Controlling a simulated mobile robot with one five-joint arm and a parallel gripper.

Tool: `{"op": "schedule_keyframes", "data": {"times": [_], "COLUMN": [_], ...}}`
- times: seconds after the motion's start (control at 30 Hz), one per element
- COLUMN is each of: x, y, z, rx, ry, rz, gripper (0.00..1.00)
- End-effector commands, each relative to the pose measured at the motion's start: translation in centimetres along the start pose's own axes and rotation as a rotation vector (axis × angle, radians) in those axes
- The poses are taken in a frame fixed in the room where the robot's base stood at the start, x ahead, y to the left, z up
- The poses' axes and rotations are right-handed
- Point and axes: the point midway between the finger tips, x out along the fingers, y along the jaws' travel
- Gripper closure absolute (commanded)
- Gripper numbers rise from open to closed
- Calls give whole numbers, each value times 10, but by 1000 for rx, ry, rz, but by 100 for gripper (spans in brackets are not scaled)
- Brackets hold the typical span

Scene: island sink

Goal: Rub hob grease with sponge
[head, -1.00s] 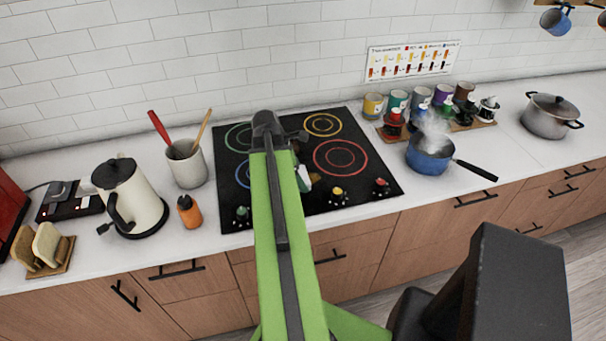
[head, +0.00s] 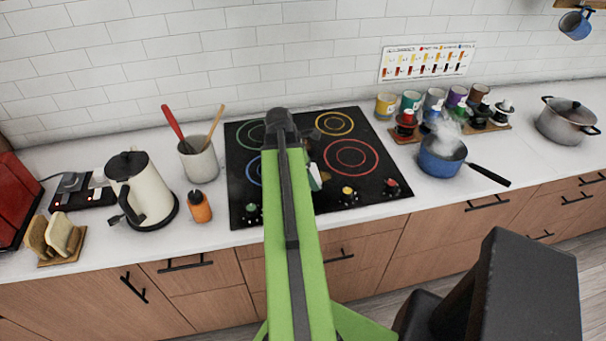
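The black hob (head: 375,193) has coloured ring marks and several knobs along its front edge. My green arm reaches up over it and hides its middle. My gripper's fingers are hidden behind the arm, so whether they are open or shut does not show. A small white and green thing (head: 314,177) shows just right of the arm over the hob. It may be the sponge, but I cannot tell whether it is held or touches the glass. I cannot make out a clear grease patch on the visible hob surface.
A steaming blue pan (head: 440,161) stands right of the hob, its handle toward the front edge. A utensil crock (head: 199,163), an orange bottle (head: 200,208) and a kettle (head: 142,190) stand on the left. Cups (head: 410,102) and a pot (head: 566,121) stand at the back right.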

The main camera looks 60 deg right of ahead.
Motion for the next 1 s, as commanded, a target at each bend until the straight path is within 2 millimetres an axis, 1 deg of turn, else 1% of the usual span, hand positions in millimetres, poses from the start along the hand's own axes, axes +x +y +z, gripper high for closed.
{"op": "schedule_keyframes", "data": {"times": [0.03, 0.27, 0.6, 0.87, 1.0], "x": [1, 3, 17, 19, 23], "y": [0, 1, 2, 2, 3], "z": [3, 7, 34, 40, 51], "rx": [1, -1, 1, 0, 2], "ry": [0, 0, 0, -1, -1], "rz": [0, 0, 1, 1, 0], "gripper": [47, 47, 47, 47, 47]}}
